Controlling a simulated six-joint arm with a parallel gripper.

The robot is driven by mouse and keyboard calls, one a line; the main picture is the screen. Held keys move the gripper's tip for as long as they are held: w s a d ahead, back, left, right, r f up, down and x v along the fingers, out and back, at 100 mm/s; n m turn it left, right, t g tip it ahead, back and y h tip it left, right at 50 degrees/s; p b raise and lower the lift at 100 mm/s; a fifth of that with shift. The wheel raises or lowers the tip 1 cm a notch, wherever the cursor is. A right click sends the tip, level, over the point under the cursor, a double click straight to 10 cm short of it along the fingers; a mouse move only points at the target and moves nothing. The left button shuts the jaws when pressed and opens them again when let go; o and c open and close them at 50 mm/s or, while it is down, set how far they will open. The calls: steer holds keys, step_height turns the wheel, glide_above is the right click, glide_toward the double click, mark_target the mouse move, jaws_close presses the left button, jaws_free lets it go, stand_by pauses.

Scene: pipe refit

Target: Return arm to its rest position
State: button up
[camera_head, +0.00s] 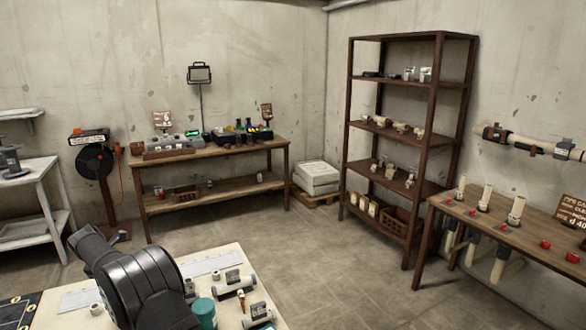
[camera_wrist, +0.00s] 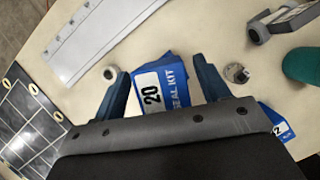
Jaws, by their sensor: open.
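My gripper (camera_wrist: 163,92) is in the wrist view, with its two dark blue fingers spread apart and nothing held between them. A blue and white seal kit packet marked 20 (camera_wrist: 152,90) lies on the pale tabletop (camera_wrist: 190,40) below, seen between the fingers and partly hidden by the gripper body. In the head view my dark arm stands over the near table (camera_head: 232,262), and the fingertips are hidden there.
Near the packet are a small white ring (camera_wrist: 110,73), a small metal fitting (camera_wrist: 236,74), a second blue packet (camera_wrist: 277,125), a green cylinder (camera_wrist: 302,66), a white ruled strip (camera_wrist: 90,35) and a dark panel (camera_wrist: 25,125). A workbench (camera_head: 215,150) and a shelf rack (camera_head: 436,110) stand farther off.

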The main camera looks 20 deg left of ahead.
steer(key=r, duration=0.2)
steer(key=d+r, duration=0.1)
steer(key=shift+w, duration=0.3)
steer(key=w+d+r, duration=0.5)
steer(key=d+r, duration=0.1)
steer(key=d, duration=0.4)
steer(key=s+d+f+m+h, duration=0.2)
steer(key=s+d+f+m, duration=0.35)
steer(key=d, duration=0.65)
steer(key=s+d+f+m+h, duration=0.3)
steer(key=s+d+m, duration=0.5)
steer(key=d, duration=0.4)
steer(key=shift+n+g, duration=0.4)
steer(key=shift+n, duration=0.05)
steer(key=shift+s+a+f, duration=0.1)
steer(key=shift+s+f, duration=0.1)
steer(key=shift+f, duration=1.1)
steer(key=shift+s+f, duration=0.2)
steer(key=shift+f, duration=1.05)
